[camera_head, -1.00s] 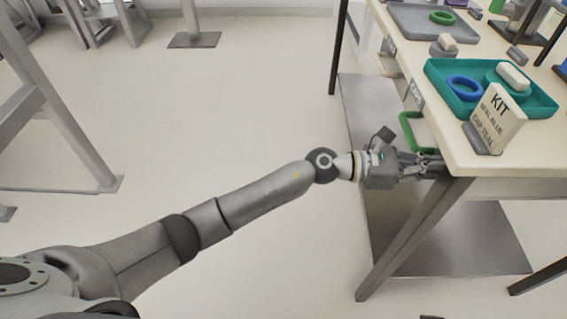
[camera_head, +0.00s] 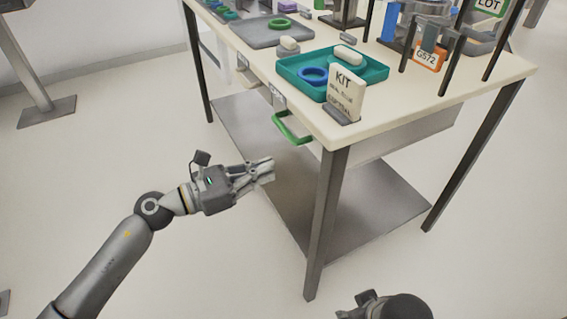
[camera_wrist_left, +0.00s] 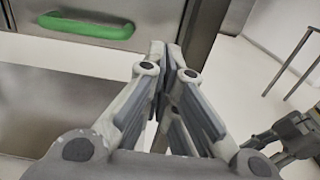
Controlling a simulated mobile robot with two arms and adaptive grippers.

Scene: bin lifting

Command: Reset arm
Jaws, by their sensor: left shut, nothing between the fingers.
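My left gripper (camera_head: 268,168) is shut and empty, left of the table's front leg and below the green handle (camera_head: 292,130). In the head view a gap shows between the fingers and the handle. In the left wrist view the fingertips (camera_wrist_left: 166,50) are together with nothing between them. The green handle (camera_wrist_left: 86,26) shows there at upper left on a grey drawer front. Part of what looks like my right gripper (camera_wrist_left: 285,140) is at the right edge of that view; its jaws cannot be judged.
The cream table (camera_head: 420,105) carries a teal tray (camera_head: 374,71) with a blue ring, a white KIT card (camera_head: 346,92), a grey tray (camera_head: 262,41) and an orange G572 label (camera_head: 428,60). A grey lower shelf (camera_head: 385,205) lies below.

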